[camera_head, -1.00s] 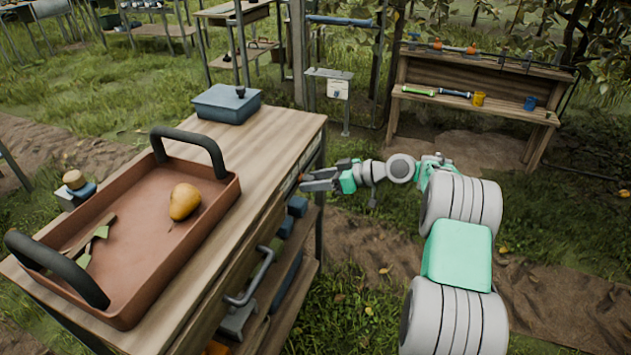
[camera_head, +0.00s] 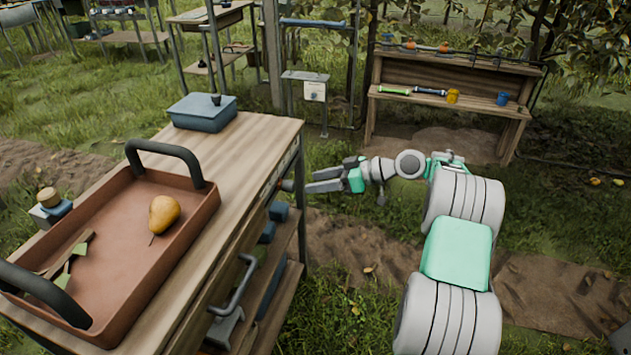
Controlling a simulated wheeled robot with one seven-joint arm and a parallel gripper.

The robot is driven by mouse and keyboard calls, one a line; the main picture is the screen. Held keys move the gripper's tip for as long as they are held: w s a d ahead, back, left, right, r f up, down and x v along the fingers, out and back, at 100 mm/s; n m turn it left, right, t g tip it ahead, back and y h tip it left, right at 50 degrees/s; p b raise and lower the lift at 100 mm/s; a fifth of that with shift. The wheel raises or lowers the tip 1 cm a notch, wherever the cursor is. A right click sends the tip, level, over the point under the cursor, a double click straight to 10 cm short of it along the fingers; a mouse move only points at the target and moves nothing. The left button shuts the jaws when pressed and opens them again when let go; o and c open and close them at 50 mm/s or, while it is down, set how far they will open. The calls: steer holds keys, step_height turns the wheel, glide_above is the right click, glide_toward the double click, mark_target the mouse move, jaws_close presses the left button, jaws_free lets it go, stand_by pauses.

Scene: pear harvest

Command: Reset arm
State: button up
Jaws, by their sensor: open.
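My gripper (camera_head: 315,181) is open and empty, at the end of my arm, just right of the wooden table's (camera_head: 262,130) right edge. Its two grey fingers point left toward the table and touch nothing that I can see. My arm is bent, with its large grey and green links at the right of the view. A yellow pear (camera_head: 164,213) lies in the brown tray (camera_head: 120,312) on the table, well left of my gripper.
A blue lidded box (camera_head: 203,113) stands at the table's back. Brown and green pieces lie in the tray. Shelves under the table hold blue items and a grey handle (camera_head: 238,290). A wooden bench (camera_head: 450,70) stands behind. Grass and dirt right of the table are open.

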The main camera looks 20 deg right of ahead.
steer(key=s+a+r+m+g+h+p, duration=0.1)
steer(key=s+a+r+m+h+p, duration=0.15)
steer(key=s+a+r+p, duration=0.35)
steer(key=s+a+r+m+h+p, duration=0.25)
steer(key=r+h+p, duration=0.2)
steer(key=r, duration=0.35)
steer(key=s+d+r+m+h+p, duration=0.1)
steer(key=s+m+p, duration=0.1)
steer(key=s, duration=0.5)
steer(key=s+d+r+m+g+h+p, duration=0.1)
steer(key=s+h+p, duration=0.1)
steer(key=s, duration=0.5)
steer(key=s+d+r+m+g+h+p, duration=0.1)
steer(key=s+d+m+h+p, duration=0.1)
steer(key=s, duration=0.5)
steer(key=shift+r+m+p, duration=0.25)
steer(key=shift+m+p, duration=0.05)
steer(key=shift+p, duration=0.35)
steer(key=shift+w, duration=0.1)
